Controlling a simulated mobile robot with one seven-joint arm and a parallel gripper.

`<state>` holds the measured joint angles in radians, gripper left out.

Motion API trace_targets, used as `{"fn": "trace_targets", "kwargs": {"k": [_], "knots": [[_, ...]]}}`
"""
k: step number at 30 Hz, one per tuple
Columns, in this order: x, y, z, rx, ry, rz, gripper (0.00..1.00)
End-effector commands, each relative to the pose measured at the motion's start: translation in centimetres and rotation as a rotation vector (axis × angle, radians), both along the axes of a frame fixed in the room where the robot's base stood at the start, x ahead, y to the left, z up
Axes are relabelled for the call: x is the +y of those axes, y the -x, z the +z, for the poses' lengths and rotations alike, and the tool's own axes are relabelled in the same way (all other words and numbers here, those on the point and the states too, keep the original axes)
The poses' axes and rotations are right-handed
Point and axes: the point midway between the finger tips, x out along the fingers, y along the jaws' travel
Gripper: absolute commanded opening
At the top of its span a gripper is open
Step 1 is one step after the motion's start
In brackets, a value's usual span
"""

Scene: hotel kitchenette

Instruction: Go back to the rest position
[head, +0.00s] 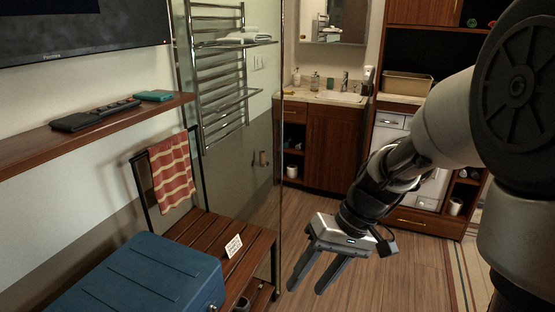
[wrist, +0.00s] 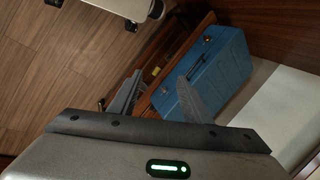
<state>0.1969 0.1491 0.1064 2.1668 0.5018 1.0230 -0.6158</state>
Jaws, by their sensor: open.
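My gripper (head: 318,271) hangs at the end of my arm in the head view, right of the wooden bench and above the floor. Its two fingers point down and stand apart, with nothing between them. In the wrist view my gripper (wrist: 160,98) shows its two spread fingers, with the blue suitcase (wrist: 212,72) behind them at a distance. In the head view the blue suitcase (head: 135,275) lies on the bench at the lower left, apart from my gripper.
The slatted bench (head: 213,232) carries a small white card (head: 233,246). A striped towel (head: 171,172) hangs at its back. A wall shelf (head: 90,132) holds dark items. A glass panel (head: 240,170) stands behind the bench. Wood floor (head: 325,215) lies open around my gripper.

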Motion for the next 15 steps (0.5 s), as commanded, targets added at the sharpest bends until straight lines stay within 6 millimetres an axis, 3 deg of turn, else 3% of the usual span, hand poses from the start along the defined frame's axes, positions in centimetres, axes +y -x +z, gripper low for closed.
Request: {"fn": "trace_targets", "kwargs": {"k": [1,6,15], "knots": [[-0.6,1.0,1.9,-0.047,0.059,-0.012,0.44],[-2.9,4.1,6.4,-0.191,0.225,-0.093,0.44],[-5.7,7.9,10.7,-0.398,0.359,-0.233,0.44]]}}
